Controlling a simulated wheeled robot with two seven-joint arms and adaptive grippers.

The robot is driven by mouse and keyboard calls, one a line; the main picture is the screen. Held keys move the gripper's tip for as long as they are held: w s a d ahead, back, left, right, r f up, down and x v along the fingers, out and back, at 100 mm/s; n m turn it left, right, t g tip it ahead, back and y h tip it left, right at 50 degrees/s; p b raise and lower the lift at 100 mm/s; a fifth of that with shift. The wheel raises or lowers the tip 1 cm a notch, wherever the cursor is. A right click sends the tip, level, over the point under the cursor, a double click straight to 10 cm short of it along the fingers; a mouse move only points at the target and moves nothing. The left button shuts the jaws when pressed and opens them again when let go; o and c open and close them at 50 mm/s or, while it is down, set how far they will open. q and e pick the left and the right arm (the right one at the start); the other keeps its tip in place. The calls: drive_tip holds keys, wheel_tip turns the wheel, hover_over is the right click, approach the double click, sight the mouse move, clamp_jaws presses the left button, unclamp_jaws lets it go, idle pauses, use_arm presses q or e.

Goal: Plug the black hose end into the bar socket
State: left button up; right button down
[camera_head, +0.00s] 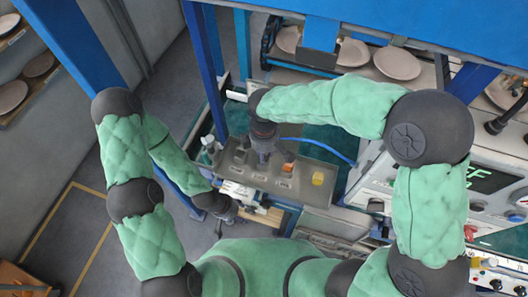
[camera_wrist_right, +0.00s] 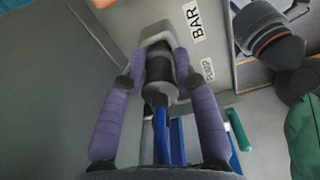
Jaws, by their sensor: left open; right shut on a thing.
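In the right wrist view, the black hose end (camera_wrist_right: 159,75) is between the two purple fingers of my right gripper (camera_wrist_right: 160,62), which is shut on it. A blue hose (camera_wrist_right: 161,130) runs from its near end. Its far end meets a grey housing (camera_wrist_right: 157,31) beside the BAR label (camera_wrist_right: 193,20). I cannot tell how deep it sits there. In the head view, my right gripper (camera_head: 264,144) points down over the grey panel (camera_head: 257,181), and its fingertips are partly hidden. My left gripper (camera_head: 228,212) is open and empty, left of and below the panel.
An orange part (camera_head: 288,168) and a yellow part (camera_head: 318,178) stand on the panel right of my right gripper. A control box with a display (camera_head: 490,180) is at the right. Plates (camera_head: 397,63) lie on the rack behind.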

drive_tip(key=shift+f+b, duration=0.3)
drive_tip(key=shift+f, duration=0.25)
idle(0.5)
drive_tip(key=c, duration=0.9)
unclamp_jaws()
drive_tip(key=shift+o, duration=0.2)
wheel_tip(320, 180, up, 12)
drive_tip(key=shift+r, duration=0.1)
